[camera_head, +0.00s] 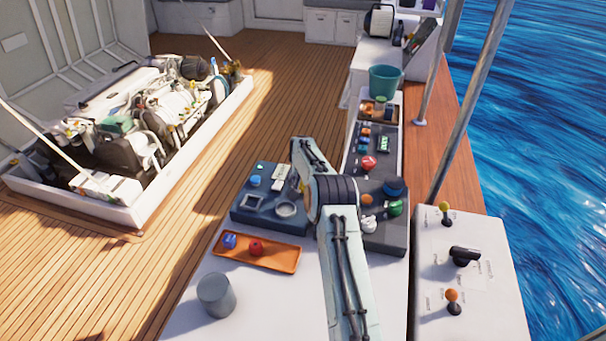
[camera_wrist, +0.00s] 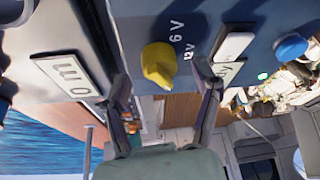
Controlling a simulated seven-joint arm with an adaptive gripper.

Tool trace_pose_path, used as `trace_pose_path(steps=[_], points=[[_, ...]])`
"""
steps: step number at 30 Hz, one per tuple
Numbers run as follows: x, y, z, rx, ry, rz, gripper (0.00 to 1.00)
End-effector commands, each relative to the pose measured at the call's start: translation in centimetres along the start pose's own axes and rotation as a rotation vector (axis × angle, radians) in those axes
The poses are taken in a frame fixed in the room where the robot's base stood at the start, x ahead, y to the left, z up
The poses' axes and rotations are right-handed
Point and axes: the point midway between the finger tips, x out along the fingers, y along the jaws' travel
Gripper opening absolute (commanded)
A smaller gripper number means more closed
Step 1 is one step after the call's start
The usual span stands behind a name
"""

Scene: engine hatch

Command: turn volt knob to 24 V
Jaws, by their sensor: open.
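The volt knob (camera_wrist: 158,65) is yellow and sits on a dark blue panel (camera_wrist: 205,10) in the wrist view. White markings reading 6V and 12V are printed to its right; no 24 V mark is readable. My gripper (camera_wrist: 160,88) is open, with one finger on each side of the knob. Gaps show between the fingers and the knob, and I cannot tell whether either finger touches it. In the head view, the blue panel (camera_head: 246,212) stands on the white counter, and my arm hides much of the gripper and knob area.
A blue knob (camera_wrist: 291,46) is farther right. In the head view, an orange tray (camera_head: 280,262), grey cylinder (camera_head: 216,296) and second control panel (camera_head: 380,240) stand nearby.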

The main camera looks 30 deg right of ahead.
Motion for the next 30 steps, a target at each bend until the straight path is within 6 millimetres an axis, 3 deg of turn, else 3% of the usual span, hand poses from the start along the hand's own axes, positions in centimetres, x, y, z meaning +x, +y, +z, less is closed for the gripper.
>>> trace_pose_path(steps=[9, 13, 18, 30], points=[[-7.3, 0.0, -0.1, -0.001, 0.003, -0.001, 0.63], [-9.3, -0.1, 0.0, -0.001, 0.003, -0.001, 0.63], [-10.4, 0.0, 0.1, -0.001, 0.000, -0.001, 0.63], [-10.5, 0.0, 0.1, 0.000, 0.000, -0.001, 0.63]])
